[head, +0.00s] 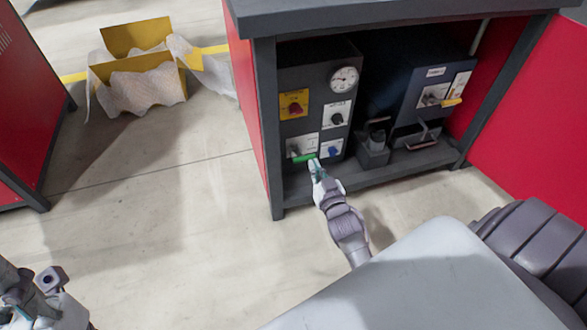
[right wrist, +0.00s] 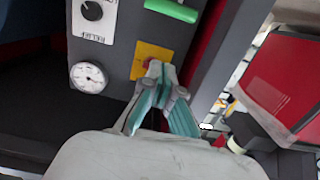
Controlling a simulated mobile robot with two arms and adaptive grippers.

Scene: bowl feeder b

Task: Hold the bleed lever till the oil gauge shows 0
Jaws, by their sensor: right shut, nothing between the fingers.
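A green-handled lever (head: 305,158) sits low on the grey control panel inside the cabinet; its label is too small to read. Its green grip also shows at the top of the right wrist view (right wrist: 172,10). A round white gauge (head: 344,78) is at the panel's upper right and also shows in the right wrist view (right wrist: 89,77); I cannot read its value. My right gripper (head: 314,165) is shut and empty, near the right end of the green grip; I cannot tell whether they touch. Part of my left gripper (head: 45,295) shows at the lower left, its jaws unclear.
A yellow plate with a red knob (head: 294,104), a black knob (head: 337,118) and a blue knob (head: 332,151) are near the lever. A second dark unit (head: 430,75) stands to the right. A yellow box (head: 137,70) lies on the floor; the floor at left is mostly clear.

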